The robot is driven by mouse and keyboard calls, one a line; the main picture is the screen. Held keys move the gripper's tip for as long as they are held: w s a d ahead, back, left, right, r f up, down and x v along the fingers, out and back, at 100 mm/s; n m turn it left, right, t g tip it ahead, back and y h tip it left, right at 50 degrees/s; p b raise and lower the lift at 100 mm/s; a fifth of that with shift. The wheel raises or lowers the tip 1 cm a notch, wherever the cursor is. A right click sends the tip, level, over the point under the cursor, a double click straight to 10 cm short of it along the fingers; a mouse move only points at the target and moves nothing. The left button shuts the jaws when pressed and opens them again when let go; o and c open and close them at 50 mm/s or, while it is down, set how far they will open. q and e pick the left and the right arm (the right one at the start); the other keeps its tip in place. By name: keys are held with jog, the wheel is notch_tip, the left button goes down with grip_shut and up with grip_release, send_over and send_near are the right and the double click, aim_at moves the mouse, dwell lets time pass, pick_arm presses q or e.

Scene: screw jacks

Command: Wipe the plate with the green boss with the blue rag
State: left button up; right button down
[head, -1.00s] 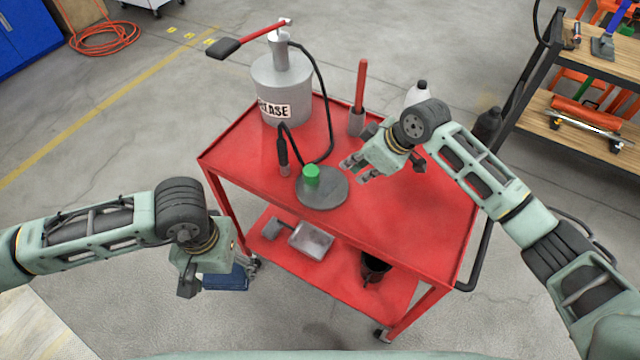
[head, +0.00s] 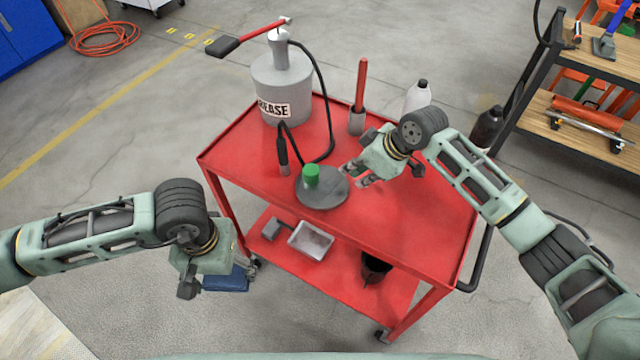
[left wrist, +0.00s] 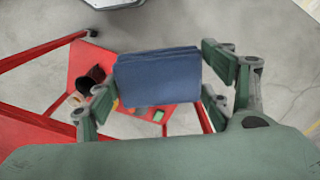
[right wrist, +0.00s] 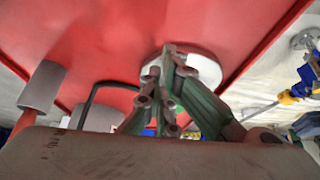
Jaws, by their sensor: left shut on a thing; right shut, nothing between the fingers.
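The round grey plate with the green boss (head: 322,188) lies on the red cart top, near its front edge. The green boss (head: 311,175) stands on it, left of centre. My right gripper (head: 355,177) is shut and empty just right of the plate. My left gripper (head: 205,290) is left of the cart, low, shut on the folded blue rag (head: 228,279). The rag (left wrist: 158,77) also shows between the fingers in the left wrist view.
The grease can (head: 282,92) with its hose stands at the back left of the cart. A red-handled tool (head: 357,118) and a white bottle (head: 417,97) stand at the back edge. The right front of the cart top (head: 425,215) is clear.

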pick_arm(q)
jog(key=shift+f+b, duration=0.6)
pick_arm(e)
jog(key=shift+f, duration=1.45)
pick_arm(q)
notch_tip(320, 180, up, 6)
jog(key=p, duration=0.6)
jog(key=shift+f, duration=0.1)
pick_arm(e)
notch_tip(320, 180, up, 6)
